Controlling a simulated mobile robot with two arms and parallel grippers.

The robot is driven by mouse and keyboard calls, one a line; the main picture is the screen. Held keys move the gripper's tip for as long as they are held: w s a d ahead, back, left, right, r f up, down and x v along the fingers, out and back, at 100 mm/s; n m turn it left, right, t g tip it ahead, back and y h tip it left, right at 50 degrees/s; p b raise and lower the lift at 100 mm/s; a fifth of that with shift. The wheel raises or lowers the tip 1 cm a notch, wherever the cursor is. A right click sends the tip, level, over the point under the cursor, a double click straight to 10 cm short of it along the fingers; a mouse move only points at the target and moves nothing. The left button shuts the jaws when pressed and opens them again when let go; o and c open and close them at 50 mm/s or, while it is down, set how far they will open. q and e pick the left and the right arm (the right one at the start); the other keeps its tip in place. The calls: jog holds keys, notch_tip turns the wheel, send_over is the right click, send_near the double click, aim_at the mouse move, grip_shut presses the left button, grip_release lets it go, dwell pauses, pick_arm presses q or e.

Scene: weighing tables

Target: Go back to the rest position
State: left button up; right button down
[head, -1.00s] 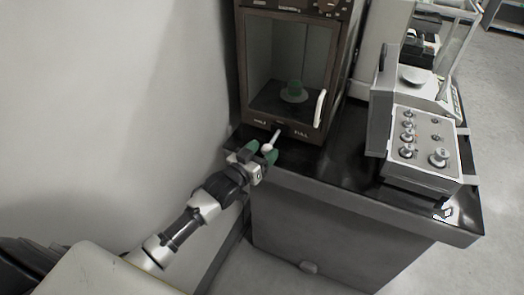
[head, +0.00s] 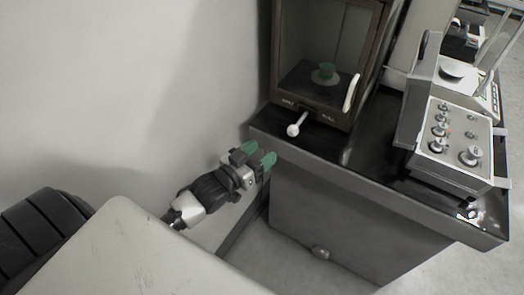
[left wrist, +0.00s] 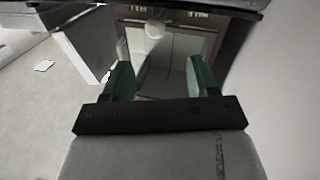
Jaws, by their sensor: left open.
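My left gripper (head: 260,155) is open and empty in the head view, in front of the table's left front edge. Its two green fingertips stand apart, and they also show in the left wrist view (left wrist: 158,80). A white-knobbed lever (head: 294,129) sticks out from the front of the glass-fronted cabinet (head: 286,96), a short way beyond the fingertips and apart from them. The white knob also shows in the left wrist view (left wrist: 155,29). My right gripper is not in view.
A pale wall (head: 130,80) is close on the left.

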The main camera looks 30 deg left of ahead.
pick_arm(q)
jog(key=s+a+f+g+y+p, duration=0.1)
jog(key=s+f+g, duration=0.25)
jog(key=f, duration=0.55)
jog(key=s+a+f+g+y+p, duration=0.15)
jog(key=s+f, duration=0.25)
jog(key=f, duration=0.6)
jog(key=s+a+f+g+y, duration=0.1)
jog(key=s+f+g+y, duration=0.15)
jog(key=f, duration=0.65)
jog(key=s+d+f+g, duration=0.1)
jog(key=s+f+g, duration=0.2)
jog(key=s, duration=0.6)
jog(key=s+d+f+g+p, duration=0.1)
jog(key=s+d+f+g, duration=0.1)
jog(key=s+f, duration=0.5)
jog(key=s+d+f+g+p, duration=0.1)
jog(key=s+f+g, duration=0.3)
jog(key=s, duration=0.9)
jog(key=shift+d+f+m, duration=0.4)
jog(key=shift+f, duration=0.35)
